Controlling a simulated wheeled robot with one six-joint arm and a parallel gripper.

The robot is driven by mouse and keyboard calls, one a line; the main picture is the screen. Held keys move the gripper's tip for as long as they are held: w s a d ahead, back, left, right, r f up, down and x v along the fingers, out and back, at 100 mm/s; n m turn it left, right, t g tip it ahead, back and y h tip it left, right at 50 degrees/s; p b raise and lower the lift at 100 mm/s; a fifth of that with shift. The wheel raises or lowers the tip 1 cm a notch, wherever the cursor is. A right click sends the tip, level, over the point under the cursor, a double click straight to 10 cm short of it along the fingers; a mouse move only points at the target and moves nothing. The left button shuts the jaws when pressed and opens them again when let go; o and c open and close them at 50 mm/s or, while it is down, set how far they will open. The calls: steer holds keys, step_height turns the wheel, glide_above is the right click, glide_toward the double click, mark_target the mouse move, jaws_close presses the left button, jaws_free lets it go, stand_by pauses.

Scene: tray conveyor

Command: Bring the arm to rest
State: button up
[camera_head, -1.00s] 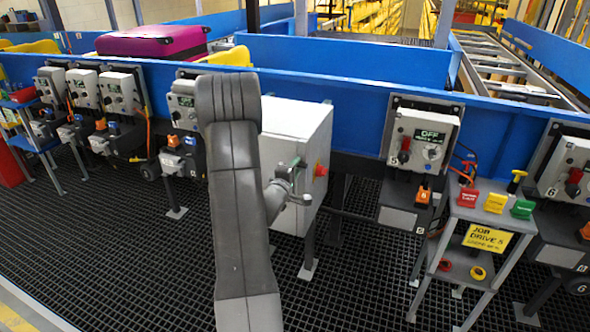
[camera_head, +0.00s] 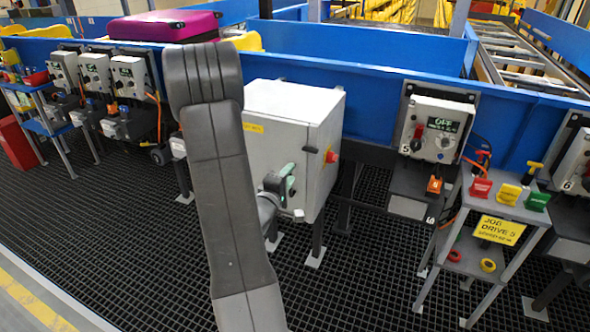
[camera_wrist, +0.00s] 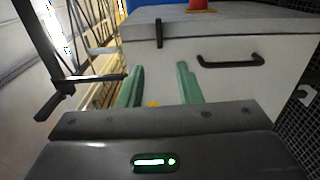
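My arm rises from the bottom of the head view and bends over at the top. It hides part of the conveyor side behind it. In the wrist view my gripper (camera_wrist: 159,70) has two green fingers standing well apart. Nothing is held between them. The cabinet's pale face (camera_wrist: 235,85) fills the view beyond the fingers, with a black handle (camera_wrist: 231,61) to their right. I cannot tell the exact gap to the cabinet.
The blue conveyor side (camera_head: 375,90) runs across the back. A drive box reading OFF (camera_head: 437,128) hangs right of the cabinet. A small cart with a yellow JOB DRIVE 5 sign (camera_head: 498,230) stands at the right. Dark grated floor (camera_head: 110,250) is clear at the left front.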

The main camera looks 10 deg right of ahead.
mark_target(307, 151)
steer(key=shift+s+a, duration=0.25)
steer(key=shift+s, duration=0.15)
steer(key=shift+w, duration=0.1)
steer(key=p+x, duration=0.1)
steer(key=x, duration=1.3)
steer(key=shift+p, duration=0.3)
steer(key=shift+s+a, duration=0.1)
steer(key=shift+s, duration=0.15)
